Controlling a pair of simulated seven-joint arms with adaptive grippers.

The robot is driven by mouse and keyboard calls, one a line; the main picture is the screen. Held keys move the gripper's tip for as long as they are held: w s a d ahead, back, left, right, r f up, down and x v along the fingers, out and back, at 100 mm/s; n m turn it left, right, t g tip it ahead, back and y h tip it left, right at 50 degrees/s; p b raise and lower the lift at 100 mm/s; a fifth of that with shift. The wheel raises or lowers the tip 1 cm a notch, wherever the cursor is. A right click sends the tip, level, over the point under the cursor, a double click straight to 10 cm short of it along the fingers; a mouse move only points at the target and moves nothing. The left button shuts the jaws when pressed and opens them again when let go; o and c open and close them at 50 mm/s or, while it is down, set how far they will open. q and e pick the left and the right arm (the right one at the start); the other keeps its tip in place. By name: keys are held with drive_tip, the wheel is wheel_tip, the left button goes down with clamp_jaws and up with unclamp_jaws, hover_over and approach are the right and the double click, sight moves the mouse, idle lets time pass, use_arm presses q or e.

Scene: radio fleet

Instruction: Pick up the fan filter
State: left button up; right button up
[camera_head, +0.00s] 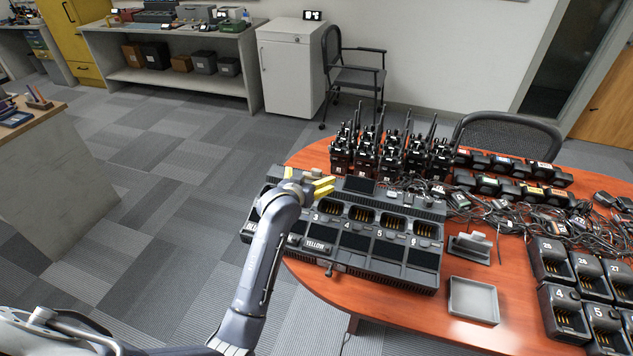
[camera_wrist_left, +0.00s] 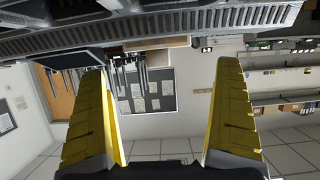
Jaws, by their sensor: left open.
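A large dark multi-bay charger (camera_head: 390,266) with numbered slots and a YELLOW label lies on the orange-brown table. A flat dark rectangular panel (camera_head: 359,186) lies at its back edge and may be the fan filter, but I cannot tell for certain. My left gripper (camera_head: 330,186) has yellow fingers and is over the charger's back left part, just left of that panel. In the left wrist view the fingers (camera_wrist_left: 162,75) are wide apart with nothing between them. The ribbed charger edge (camera_wrist_left: 180,22) crosses the top of that view. My right gripper is not in view.
Several upright radios (camera_head: 390,155) stand close behind the charger. A grey tray (camera_head: 474,301) and a small grey holder (camera_head: 470,248) lie to its right. Tangled cables (camera_head: 500,213) and numbered single chargers (camera_head: 560,310) crowd the table's right side. A chair (camera_head: 510,135) stands behind.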

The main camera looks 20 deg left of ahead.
sight(316, 174)
use_arm(q)
drive_tip(key=shift+x, duration=3.4)
drive_tip(key=shift+d+f, duration=0.1)
drive_tip(key=c, duration=1)
